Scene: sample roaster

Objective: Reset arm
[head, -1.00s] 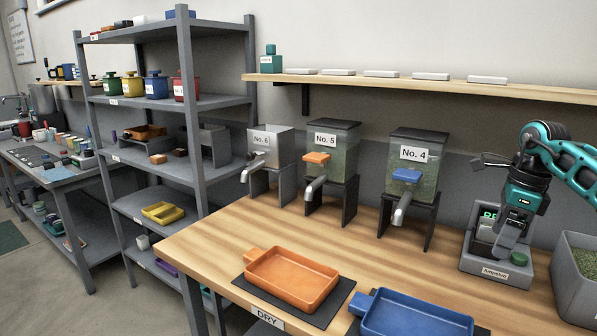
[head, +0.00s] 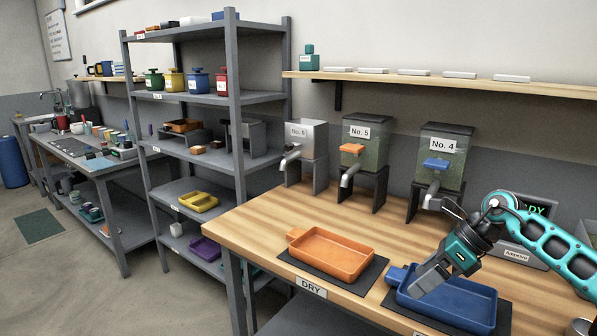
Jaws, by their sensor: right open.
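My right arm (head: 550,240) is teal and black and comes in from the right edge of the head view. Its gripper (head: 428,282) is open and points down and left, in front of the blue tray (head: 455,308) in the picture. It hides part of that tray's left side and rim. I cannot tell whether it touches the tray. Nothing shows between its fingers. My left gripper is not in view.
An orange tray (head: 333,254) rests on a dark mat left of the blue one. Dispensers No. 5 (head: 362,150) and No. 4 (head: 440,160) stand behind. A grey device (head: 526,245) is partly hidden by my arm. A grey shelf rack (head: 236,120) stands left.

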